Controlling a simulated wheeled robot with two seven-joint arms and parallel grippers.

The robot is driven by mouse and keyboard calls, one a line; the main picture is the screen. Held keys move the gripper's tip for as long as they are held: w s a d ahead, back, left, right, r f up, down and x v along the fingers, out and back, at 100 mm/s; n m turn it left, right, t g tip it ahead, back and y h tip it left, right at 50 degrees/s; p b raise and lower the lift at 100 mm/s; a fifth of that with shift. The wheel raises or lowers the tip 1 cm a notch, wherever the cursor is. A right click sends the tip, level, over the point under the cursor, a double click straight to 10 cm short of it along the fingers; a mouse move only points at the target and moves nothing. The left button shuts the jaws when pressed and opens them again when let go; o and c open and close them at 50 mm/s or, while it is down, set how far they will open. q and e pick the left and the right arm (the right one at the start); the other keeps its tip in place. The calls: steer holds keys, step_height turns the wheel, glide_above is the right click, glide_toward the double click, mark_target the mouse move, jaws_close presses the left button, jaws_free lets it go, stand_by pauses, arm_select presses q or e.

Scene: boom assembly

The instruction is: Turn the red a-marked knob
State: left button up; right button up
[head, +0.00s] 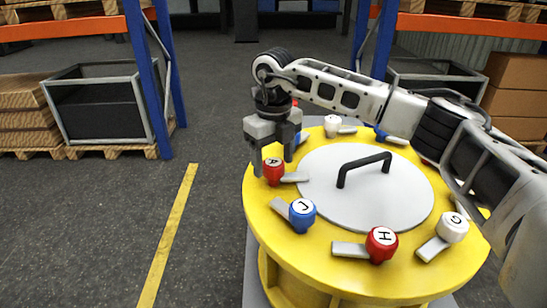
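The red knob marked A (272,171) stands near the left edge of the yellow round table top (330,265). Its grey lever (295,177) points right, toward the middle of the top. My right gripper (273,160) points down at this knob with its two grey fingers apart. One finger is by the knob's left side and the other is behind it to the right. I see no clear contact between fingers and knob. My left gripper is not in view.
A blue J knob (302,214), a red H knob (381,243) and a white knob (453,227) line the near rim. A white knob (332,124) sits at the back. A grey lid (330,208) with a black handle (363,164) fills the middle. My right arm crosses above the right side.

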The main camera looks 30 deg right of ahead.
mark_target(274, 162)
steer(key=shift+r, duration=0.2)
step_height(274, 162, up, 16)
steer(key=shift+f+b, duration=0.2)
steer(key=shift+b, duration=0.15)
stand_by(0.3)
steer(key=shift+s+f, duration=0.1)
